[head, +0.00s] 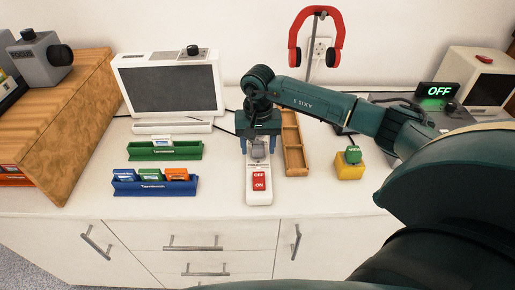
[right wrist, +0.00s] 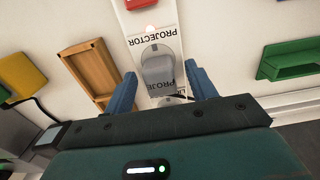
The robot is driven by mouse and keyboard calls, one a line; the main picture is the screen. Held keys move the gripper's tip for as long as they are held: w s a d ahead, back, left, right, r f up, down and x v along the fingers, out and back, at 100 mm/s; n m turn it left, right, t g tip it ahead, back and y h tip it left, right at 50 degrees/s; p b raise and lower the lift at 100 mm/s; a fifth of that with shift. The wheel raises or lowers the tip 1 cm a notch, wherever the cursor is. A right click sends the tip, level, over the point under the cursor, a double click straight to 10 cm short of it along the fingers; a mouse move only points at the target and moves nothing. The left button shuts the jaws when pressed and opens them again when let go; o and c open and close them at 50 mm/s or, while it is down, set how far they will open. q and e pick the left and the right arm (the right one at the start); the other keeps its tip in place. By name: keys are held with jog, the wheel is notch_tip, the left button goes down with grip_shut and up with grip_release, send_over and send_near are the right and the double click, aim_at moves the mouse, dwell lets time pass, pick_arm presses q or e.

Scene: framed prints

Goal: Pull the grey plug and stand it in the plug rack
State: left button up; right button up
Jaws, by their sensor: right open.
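The grey plug (head: 258,153) sits in the white power strip (head: 259,198), behind its red OFF/ON switch. In the right wrist view the grey plug (right wrist: 158,76) lies between my fingers, with a PROJECTOR label on the white strip (right wrist: 150,22) beside it. My right gripper (head: 258,147) is open, with one blue finger on each side of the plug; I cannot tell whether they touch it. A narrow wooden tray with compartments (head: 293,143), apparently the plug rack, lies just right of the strip; it also shows in the right wrist view (right wrist: 90,72). My left gripper is out of view.
A green card holder (head: 165,154) and a blue one (head: 153,188) lie left. A monitor (head: 170,88) stands behind them.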

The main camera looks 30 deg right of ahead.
aim_at(258, 144)
jog(key=shift+c, duration=0.3)
grip_shut()
dwell(0.6)
jog(key=shift+r, duration=0.1)
jog(key=shift+r+p, duration=1.45)
jog(key=shift+r, duration=1.5)
